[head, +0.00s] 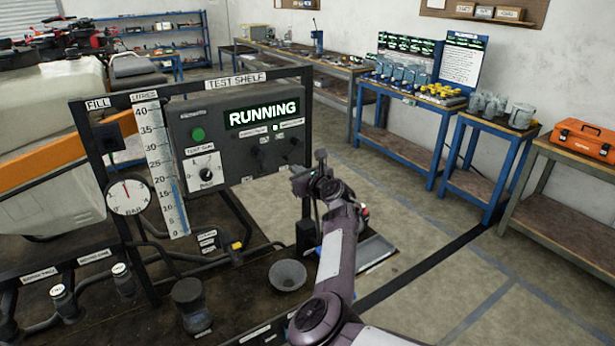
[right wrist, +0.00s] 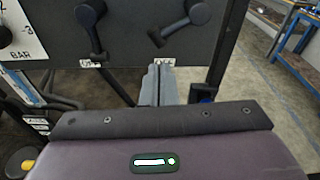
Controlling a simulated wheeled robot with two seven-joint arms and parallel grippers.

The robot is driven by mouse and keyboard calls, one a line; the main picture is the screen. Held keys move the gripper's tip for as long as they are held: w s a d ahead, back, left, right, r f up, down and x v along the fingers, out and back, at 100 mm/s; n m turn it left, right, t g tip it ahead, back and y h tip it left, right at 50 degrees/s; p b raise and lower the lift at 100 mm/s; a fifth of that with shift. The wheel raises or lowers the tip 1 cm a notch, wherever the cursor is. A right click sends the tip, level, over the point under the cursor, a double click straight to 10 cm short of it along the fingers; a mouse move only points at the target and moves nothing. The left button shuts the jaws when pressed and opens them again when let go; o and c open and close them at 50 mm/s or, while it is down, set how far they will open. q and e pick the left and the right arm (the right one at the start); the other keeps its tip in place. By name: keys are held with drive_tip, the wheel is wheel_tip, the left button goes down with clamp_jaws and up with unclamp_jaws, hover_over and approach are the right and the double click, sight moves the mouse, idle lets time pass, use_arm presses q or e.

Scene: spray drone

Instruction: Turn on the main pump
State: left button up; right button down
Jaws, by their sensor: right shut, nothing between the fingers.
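The control panel (head: 235,165) stands on the test shelf and its display (head: 262,113) reads RUNNING. A green button (head: 198,134) and a white-backed dial (head: 206,172) are on its left part. Two dark levers are on its right part. In the right wrist view the left lever (right wrist: 92,28) hangs nearly straight down, and the right lever (right wrist: 182,24) slants to the lower left. My left gripper is not in view.
A gauge (head: 128,194) and a level scale (head: 161,165) are left of the panel. A grey funnel bowl (head: 288,275) and a dark container (head: 190,303) stand on the bench below. Blue tables (head: 405,100) and an orange toolbox (head: 583,138) are at the right, across open floor.

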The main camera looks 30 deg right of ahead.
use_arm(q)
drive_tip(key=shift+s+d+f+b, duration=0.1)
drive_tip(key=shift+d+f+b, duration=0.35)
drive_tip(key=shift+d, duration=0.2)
use_arm(e)
drive_tip(key=s, duration=0.1)
drive_tip(key=s+d, duration=0.1)
drive_tip(key=s, duration=0.2)
drive_tip(key=shift+s+d+r, duration=0.2)
drive_tip(key=shift+s+r, duration=0.05)
drive_tip(key=shift+s, duration=0.15)
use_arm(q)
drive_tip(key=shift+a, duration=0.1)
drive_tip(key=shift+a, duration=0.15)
